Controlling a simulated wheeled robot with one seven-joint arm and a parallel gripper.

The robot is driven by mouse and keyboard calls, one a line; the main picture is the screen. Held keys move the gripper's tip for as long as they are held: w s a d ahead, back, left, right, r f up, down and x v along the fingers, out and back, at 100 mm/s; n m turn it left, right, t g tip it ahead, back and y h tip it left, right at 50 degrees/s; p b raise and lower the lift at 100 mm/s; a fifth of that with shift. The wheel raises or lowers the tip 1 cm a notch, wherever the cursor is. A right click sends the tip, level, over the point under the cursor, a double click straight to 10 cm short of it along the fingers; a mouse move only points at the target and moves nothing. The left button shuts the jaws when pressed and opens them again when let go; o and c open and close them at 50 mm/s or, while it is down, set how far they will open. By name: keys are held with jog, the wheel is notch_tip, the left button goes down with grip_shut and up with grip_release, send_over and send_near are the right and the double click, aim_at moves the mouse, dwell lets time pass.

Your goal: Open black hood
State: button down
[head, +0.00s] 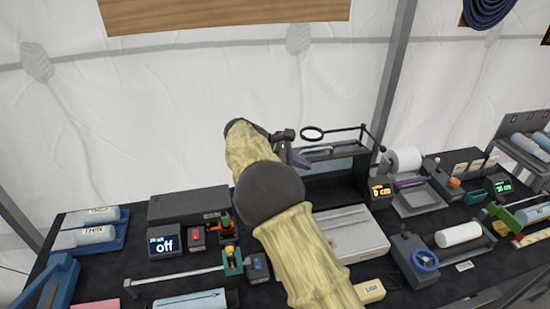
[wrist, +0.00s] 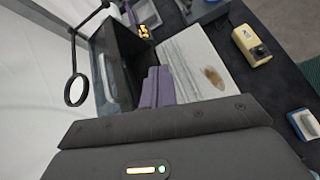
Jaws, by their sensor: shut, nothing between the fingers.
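The black hood (head: 338,181) is a dark box at the back middle of the table, with a pale bar and a greyish pane along its upper part. My arm hides its left side. In the wrist view the hood (wrist: 127,48) is at upper left, with the pale pane on its left. My gripper (head: 299,161) is at the hood's upper left in the head view. In the wrist view its purple fingers (wrist: 158,86) are together and empty, in front of the hood's lower right edge. I cannot tell whether they touch it.
A ring on a rod (head: 313,133) sticks out above the hood. A pale flat box (head: 350,232) lies in front, with a brown stain in the wrist view.

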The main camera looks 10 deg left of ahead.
jog(key=s+d+f+m+g+y, duration=0.2)
jog(key=s+d+m+y, duration=0.15)
jog(key=d, duration=0.45)
jog(key=s+d+f+m+g+y, duration=0.15)
jog(key=s+d+m, duration=0.25)
jog(key=d, duration=0.4)
jog(key=s+d+f+m+t+y, duration=0.1)
jog(key=s+d+m, duration=0.3)
jog(key=s, duration=0.5)
jog(key=s+d+f+m+y, duration=0.1)
jog(key=s+d+m+y, duration=0.2)
jog(key=s+m, duration=0.5)
jog(key=shift+s+d+t+y, duration=0.4)
jog(key=shift+s+d, duration=0.15)
jog(key=shift+s, duration=0.65)
jog(key=shift+m, duration=0.25)
jog(key=shift+s, duration=0.1)
